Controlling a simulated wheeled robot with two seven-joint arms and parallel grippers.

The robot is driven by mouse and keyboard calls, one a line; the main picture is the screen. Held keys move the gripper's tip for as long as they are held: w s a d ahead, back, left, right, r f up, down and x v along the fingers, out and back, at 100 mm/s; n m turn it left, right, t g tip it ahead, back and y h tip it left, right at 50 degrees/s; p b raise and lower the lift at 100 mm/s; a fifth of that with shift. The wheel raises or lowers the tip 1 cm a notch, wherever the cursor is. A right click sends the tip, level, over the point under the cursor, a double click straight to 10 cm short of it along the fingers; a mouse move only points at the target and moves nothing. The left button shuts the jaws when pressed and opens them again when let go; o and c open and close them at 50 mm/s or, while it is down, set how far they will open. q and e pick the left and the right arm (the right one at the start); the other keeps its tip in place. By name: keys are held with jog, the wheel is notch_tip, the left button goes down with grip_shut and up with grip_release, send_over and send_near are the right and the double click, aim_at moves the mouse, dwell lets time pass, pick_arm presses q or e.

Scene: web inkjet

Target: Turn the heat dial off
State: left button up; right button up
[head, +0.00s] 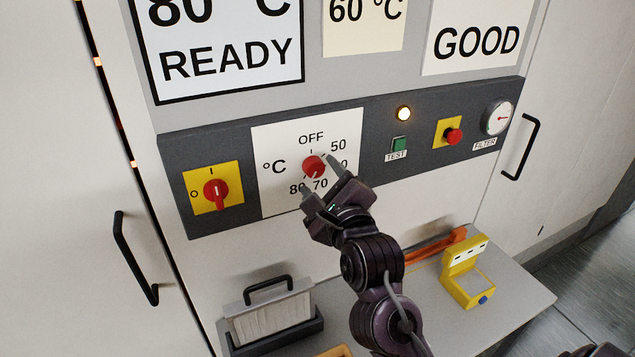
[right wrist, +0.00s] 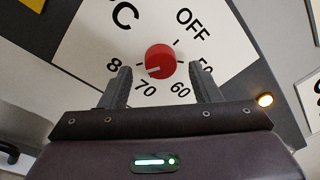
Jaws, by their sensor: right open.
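The heat dial is a red round knob (head: 314,165) on a white plate (head: 275,135) marked °C, OFF, 50, 60, 70 and 80. In the right wrist view the dial (right wrist: 160,61) has a white mark at its lower left, pointing roughly between 70 and 80. OFF is at its upper right there. My right gripper (head: 321,182) is open just in front of the dial. In the right wrist view its fingers (right wrist: 165,85) stand on either side, below the dial's centre. I cannot tell whether they touch it. My left gripper is not in view.
A red switch (head: 216,192) on yellow is left of the plate. A lit lamp (head: 404,113), green TEST button (head: 400,144), red button (head: 453,136) and FILTER gauge (head: 497,118) are right. Below, a shelf (head: 510,300) holds a filter (head: 270,313) and yellow device (head: 465,272).

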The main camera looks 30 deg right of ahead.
aim_at(314, 168)
jog(key=shift+w+d+r+p, duration=0.15)
jog(key=shift+w+p, duration=0.15)
jog(key=shift+w, duration=0.35)
jog(key=shift+w+d, duration=0.1)
jog(key=shift+w, duration=0.45)
jog(key=shift+c, duration=0.8)
jog(key=shift+f, duration=0.2)
jog(key=c, duration=0.8)
jog(key=shift+c, duration=0.2)
